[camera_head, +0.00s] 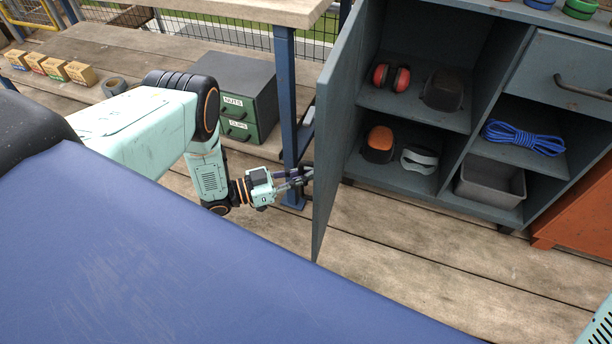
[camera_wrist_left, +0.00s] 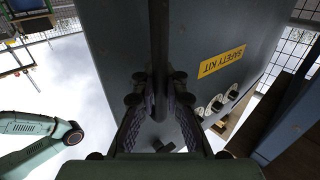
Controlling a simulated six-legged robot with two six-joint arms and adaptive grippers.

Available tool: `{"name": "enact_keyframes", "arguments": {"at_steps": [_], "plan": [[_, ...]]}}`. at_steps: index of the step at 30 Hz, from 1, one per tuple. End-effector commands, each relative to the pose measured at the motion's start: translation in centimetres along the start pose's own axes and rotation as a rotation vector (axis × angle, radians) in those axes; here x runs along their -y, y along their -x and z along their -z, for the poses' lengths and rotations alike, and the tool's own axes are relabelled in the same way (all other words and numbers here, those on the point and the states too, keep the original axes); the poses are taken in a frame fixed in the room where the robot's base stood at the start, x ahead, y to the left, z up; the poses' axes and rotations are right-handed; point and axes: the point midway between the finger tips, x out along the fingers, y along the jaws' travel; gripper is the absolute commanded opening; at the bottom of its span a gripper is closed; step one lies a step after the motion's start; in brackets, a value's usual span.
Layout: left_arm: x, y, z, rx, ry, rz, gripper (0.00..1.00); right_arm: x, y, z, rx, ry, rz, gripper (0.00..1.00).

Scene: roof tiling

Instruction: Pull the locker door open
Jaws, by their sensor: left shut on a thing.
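The grey-blue locker door (camera_head: 338,120) stands swung open, seen nearly edge-on in the head view, at the left of the locker (camera_head: 505,75). My left gripper (camera_head: 305,174) is at the outer face of the door, low down. In the left wrist view, the door's outer face (camera_wrist_left: 220,30) carries a yellow "SAFETY KIT" label (camera_wrist_left: 222,61), upside down. There the left gripper (camera_wrist_left: 161,85) is shut on the dark upright door handle (camera_wrist_left: 158,35). The fingers hide part of the handle. My right gripper is not in view.
The locker holds red earmuffs (camera_head: 391,76), an orange-and-black item (camera_head: 378,144), blue rope (camera_head: 524,138) and a grey bin (camera_head: 490,183). A workbench with a blue post (camera_head: 286,105) stands close left of the door. Bare planks (camera_head: 430,260) lie in front of the locker.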

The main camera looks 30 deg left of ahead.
Motion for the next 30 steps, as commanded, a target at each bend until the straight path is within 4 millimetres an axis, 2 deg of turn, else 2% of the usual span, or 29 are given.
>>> {"name": "enact_keyframes", "arguments": {"at_steps": [1,18,19,21,27,30], "plan": [[-0.60,0.49,-0.49,0.009,0.016,-0.009,0.00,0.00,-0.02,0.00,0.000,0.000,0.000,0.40],[-0.39,0.69,-0.49,0.010,0.016,-0.008,0.00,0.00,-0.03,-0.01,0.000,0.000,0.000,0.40],[-0.39,0.70,-0.49,0.010,0.016,-0.008,0.10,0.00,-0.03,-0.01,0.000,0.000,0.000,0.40],[-0.37,0.72,-0.49,0.010,0.015,-0.008,0.16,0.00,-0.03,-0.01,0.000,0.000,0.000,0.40],[-0.15,0.70,-0.38,0.008,0.011,-0.006,0.33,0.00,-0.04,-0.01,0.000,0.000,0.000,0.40],[-0.07,0.64,-0.31,0.007,0.009,-0.006,0.34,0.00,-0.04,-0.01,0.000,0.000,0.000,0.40]]}}
